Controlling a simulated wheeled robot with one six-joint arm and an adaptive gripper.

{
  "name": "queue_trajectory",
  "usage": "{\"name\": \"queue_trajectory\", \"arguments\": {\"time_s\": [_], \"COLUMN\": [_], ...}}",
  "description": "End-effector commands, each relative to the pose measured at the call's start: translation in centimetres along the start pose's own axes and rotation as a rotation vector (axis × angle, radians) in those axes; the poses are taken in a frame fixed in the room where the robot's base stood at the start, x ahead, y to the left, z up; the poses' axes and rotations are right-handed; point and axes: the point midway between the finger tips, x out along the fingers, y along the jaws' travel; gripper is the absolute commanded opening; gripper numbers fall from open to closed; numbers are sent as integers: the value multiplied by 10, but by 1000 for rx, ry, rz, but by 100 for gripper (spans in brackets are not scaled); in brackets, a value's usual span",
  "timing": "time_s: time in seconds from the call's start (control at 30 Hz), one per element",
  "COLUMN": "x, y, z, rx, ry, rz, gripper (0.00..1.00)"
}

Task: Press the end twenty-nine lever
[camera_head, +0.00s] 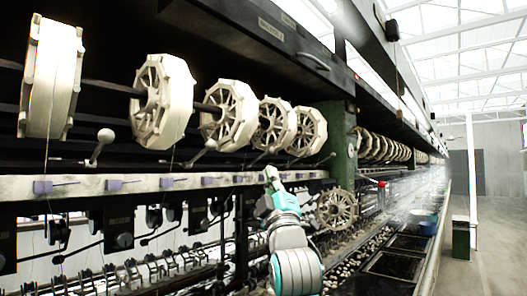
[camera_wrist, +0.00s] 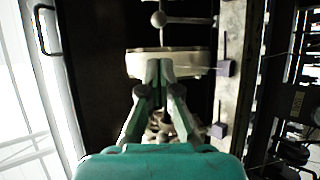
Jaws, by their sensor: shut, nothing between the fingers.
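My gripper (camera_head: 271,173) is shut and empty, raised in front of the pale rail below the row of reels. In the wrist view my gripper's fingertips (camera_wrist: 159,66) are together and overlap the edge of a pale reel (camera_wrist: 200,59). A lever with a round ball knob (camera_wrist: 158,19) stands beyond the fingertips, apart from them in the picture. In the head view, ball-knobbed levers stand along the rail: a near one (camera_head: 105,135) at left and another (camera_head: 210,145) farther along. No readable number marks which lever is twenty-nine.
The pale rail (camera_head: 75,187) carries purple blocks (camera_head: 115,185). A green post (camera_head: 341,143) stands right of my arm. A lower reel (camera_head: 336,209) and dark basins (camera_head: 398,265) lie beyond it. Open floor (camera_head: 495,255) is at far right.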

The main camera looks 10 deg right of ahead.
Motion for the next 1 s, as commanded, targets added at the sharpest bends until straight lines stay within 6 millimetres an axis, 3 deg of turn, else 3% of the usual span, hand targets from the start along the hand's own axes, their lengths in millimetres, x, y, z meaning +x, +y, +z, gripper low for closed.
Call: {"name": "queue_trajectory", "arguments": {"time_s": [0.27, 0.7, 1.0], "x": [12, 80, 100], "y": [1, 0, 0], "z": [0, 0, 0], "rx": [0, 0, 0], "ry": [0, 0, 0], "rz": [1, 0, 1], "gripper": [0, 0, 0]}}
